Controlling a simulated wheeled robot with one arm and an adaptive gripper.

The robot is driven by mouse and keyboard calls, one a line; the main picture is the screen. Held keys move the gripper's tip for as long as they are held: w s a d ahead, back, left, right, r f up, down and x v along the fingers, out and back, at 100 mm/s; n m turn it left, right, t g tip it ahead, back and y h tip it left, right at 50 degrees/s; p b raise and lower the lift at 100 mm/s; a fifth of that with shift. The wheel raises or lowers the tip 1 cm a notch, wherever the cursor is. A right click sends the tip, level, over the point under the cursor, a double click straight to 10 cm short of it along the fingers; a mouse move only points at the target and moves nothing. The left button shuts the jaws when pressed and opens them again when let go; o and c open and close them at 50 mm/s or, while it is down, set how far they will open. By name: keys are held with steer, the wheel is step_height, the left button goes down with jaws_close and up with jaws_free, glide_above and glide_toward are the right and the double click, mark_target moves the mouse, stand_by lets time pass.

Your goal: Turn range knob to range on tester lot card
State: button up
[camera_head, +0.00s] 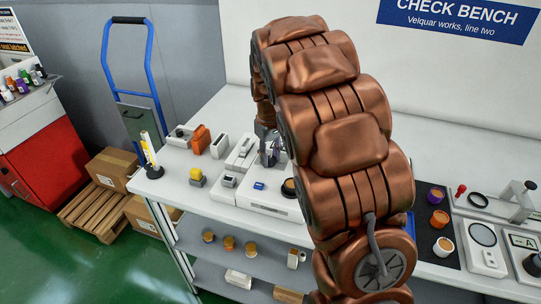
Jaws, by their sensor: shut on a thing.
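My gripper (270,157) is low over the bench, left of my copper arm, at the back of a white tester (262,207). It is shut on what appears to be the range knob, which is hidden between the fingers. The tester has a small blue display (258,186) on its front part and a dark round part with a tan top (289,187) at its right, partly covered by my arm. The knob's pointer and scale cannot be read. I cannot make out a lot card for certain.
White blocks (219,146), an orange item (200,139) and a yellow-topped block (197,177) stand left of the tester. A black mat (434,252) with small pots and several instruments lie right of my arm. A lower shelf (225,247) holds more parts.

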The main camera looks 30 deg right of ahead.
jaws_close()
steer(key=m+b, duration=0.1)
steer(key=m, duration=0.4)
steer(key=shift+f+m+b, duration=0.1)
steer(key=shift+m+b, duration=0.2)
steer(key=shift+b, duration=0.05)
steer(key=m, duration=0.6)
steer(key=shift+m, duration=0.3)
steer(key=o, duration=0.9)
jaws_free()
